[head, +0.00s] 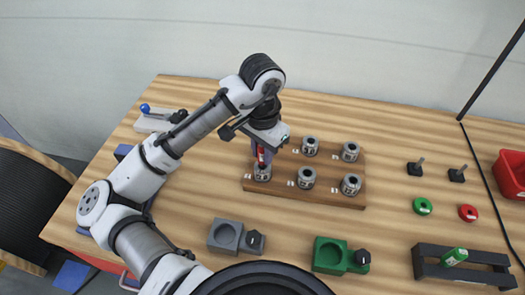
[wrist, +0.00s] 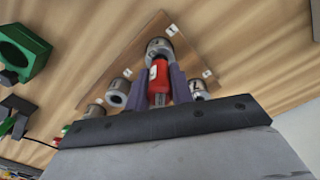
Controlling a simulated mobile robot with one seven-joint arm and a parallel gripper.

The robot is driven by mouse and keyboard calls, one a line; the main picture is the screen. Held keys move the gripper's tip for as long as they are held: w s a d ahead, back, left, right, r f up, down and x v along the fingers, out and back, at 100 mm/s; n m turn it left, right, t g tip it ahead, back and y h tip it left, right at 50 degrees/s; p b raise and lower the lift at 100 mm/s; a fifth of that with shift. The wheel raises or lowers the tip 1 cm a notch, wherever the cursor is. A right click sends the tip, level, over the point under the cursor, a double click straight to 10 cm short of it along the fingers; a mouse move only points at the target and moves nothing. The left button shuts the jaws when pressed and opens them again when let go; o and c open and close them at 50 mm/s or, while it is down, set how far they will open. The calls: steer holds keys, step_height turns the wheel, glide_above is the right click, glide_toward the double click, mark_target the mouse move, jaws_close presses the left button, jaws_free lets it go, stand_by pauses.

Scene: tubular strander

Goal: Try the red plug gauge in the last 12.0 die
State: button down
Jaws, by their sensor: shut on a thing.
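The red plug gauge (head: 261,156) is upright in my gripper (head: 262,150), which is shut on it above the front-left die (head: 262,173) of the wooden board (head: 330,200). In the wrist view the red gauge (wrist: 159,74) stands between the two purple-grey fingers (wrist: 160,88), its far end at the die (wrist: 160,46). How deep it sits in the bore is hidden. Several other grey dies stand on the board, such as the front-middle die (head: 306,178) and the front-right die (head: 351,185). Their size marks are too small to read.
A grey block (head: 225,236) and a green block (head: 330,255) stand in front of the board. A dark rack (head: 465,270) holds a green cylinder. Green (head: 422,206) and red (head: 468,212) rings lie right, near a red bin (head: 512,175). A blue-handled tool (head: 147,109) is far left.

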steer(key=shift+r+p, duration=0.5)
steer(key=shift+p, duration=0.1)
steer(key=shift+p, duration=0.7)
stand_by(1.4)
steer(key=shift+f+b, duration=0.35)
steer(key=shift+f, duration=0.2)
stand_by(0.4)
steer(key=shift+r, duration=0.15)
stand_by(0.7)
steer(key=shift+r+p, duration=0.35)
steer(key=shift+r, duration=2.35)
